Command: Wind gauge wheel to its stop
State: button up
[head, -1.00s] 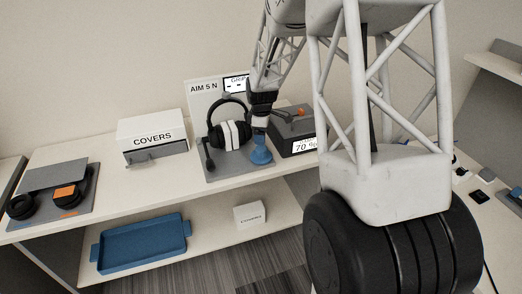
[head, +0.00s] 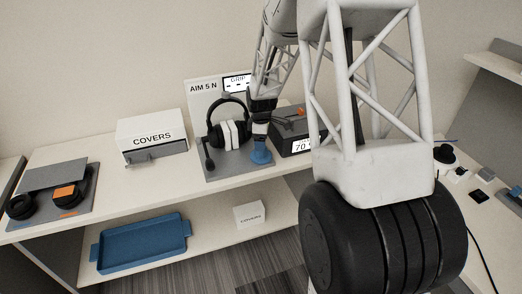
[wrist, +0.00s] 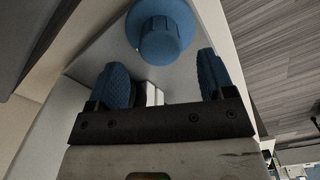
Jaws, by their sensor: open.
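The blue gauge wheel (head: 261,155) stands on the grey base plate (head: 225,168) of the headset gauge, at its right side. It also shows at the top of the wrist view (wrist: 165,38), with a round hub on a wider flange. My gripper (head: 261,124) points down just above the wheel in the head view. In the wrist view my gripper (wrist: 162,75) is open, its two blue pads wide apart, with nothing between them. The wheel lies just beyond the fingertips. A black headset (head: 229,130) with white pads hangs on the gauge, left of my gripper.
A sign reading AIM 5 N and a small screen (head: 237,83) stand behind. A dark box with a display (head: 296,143) is close right of the wheel. A COVERS drawer box (head: 152,136) stands left. A blue tray (head: 140,243) is on the lower shelf.

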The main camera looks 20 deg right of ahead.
jog(key=shift+f, duration=2.55)
jog(key=shift+c, duration=0.3)
jog(key=c, duration=0.9)
jog(key=shift+o, duration=0.2)
jog(key=shift+m, duration=0.4)
